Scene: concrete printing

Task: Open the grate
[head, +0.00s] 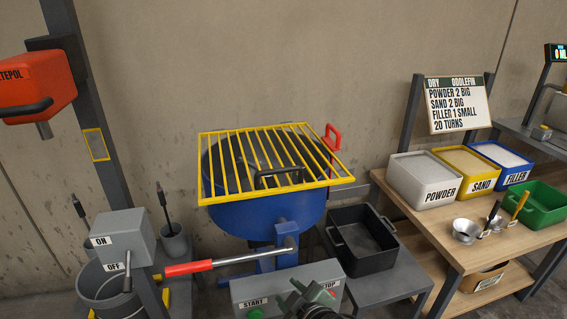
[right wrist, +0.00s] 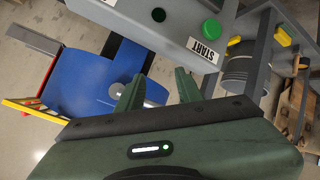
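The yellow barred grate (head: 235,165) lies closed over the top of the blue mixer drum (head: 262,215). A black handle (head: 278,177) sits on the grate's front half. In the right wrist view the grate's yellow edge (right wrist: 32,109) shows at the left, beside the blue drum (right wrist: 85,82). My right gripper (head: 309,292) is low in front of the drum, over the control box and well below the handle. In the right wrist view its two green fingers (right wrist: 158,90) are apart with nothing between them. My left gripper is not in view.
A red-gripped lever (head: 188,268) sticks out left of the mixer. The grey control box (head: 262,290) with a green START button stands in front. A red handle (head: 331,137) rises at the drum's right. A black tray (head: 362,238) and an ingredient table (head: 440,225) stand right.

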